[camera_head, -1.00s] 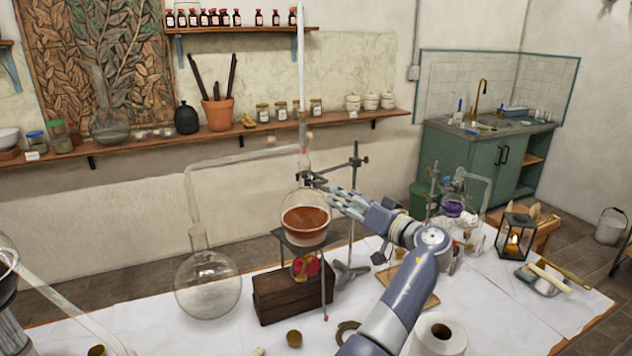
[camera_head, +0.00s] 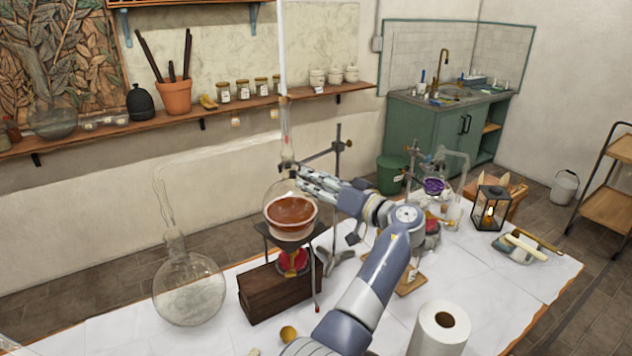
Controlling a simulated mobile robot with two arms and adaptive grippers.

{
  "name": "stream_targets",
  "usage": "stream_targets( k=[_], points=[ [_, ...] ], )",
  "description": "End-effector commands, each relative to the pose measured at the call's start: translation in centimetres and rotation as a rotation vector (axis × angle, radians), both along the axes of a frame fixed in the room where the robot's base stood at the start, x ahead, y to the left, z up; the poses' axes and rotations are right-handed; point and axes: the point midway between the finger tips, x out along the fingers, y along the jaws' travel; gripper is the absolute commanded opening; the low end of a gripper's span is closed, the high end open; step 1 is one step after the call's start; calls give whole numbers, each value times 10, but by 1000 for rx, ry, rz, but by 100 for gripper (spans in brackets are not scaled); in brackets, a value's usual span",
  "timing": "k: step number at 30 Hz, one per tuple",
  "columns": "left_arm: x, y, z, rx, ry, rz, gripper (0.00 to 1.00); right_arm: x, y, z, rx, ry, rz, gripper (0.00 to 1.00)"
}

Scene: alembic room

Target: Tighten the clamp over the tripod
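A black tripod (camera_head: 318,278) stands over a dark wooden block (camera_head: 268,297) with a red burner (camera_head: 292,262) beneath its plate. A round flask with orange-brown liquid (camera_head: 291,212) sits on it. The dark clamp (camera_head: 322,155) reaches left from an upright stand rod (camera_head: 338,150) to the flask's neck, above the tripod. My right gripper is out of view.
A large clear flask (camera_head: 189,292) stands left of the block. A paper roll (camera_head: 440,328), a lantern (camera_head: 490,208) and a flask with purple liquid (camera_head: 434,187) stand to the right. A small yellow-brown cup (camera_head: 288,333) is in front. White cloth is bare around the roll.

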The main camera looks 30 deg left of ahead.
Motion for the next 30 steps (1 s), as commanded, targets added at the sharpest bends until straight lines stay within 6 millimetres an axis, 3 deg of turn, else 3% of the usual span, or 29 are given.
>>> stream_targets(
  k=[1,4,5,17,30],
  points=[
    [0,0,0,0,0,0,30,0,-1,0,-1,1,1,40],
    [0,0,0,0,0,0,7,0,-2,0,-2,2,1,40],
    [0,0,0,0,0,0,5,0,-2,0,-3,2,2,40],
    [0,1,-1,15,47,1,6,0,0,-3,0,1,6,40],
    [0,1,-1,112,367,2,6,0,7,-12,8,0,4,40]
  ],
)
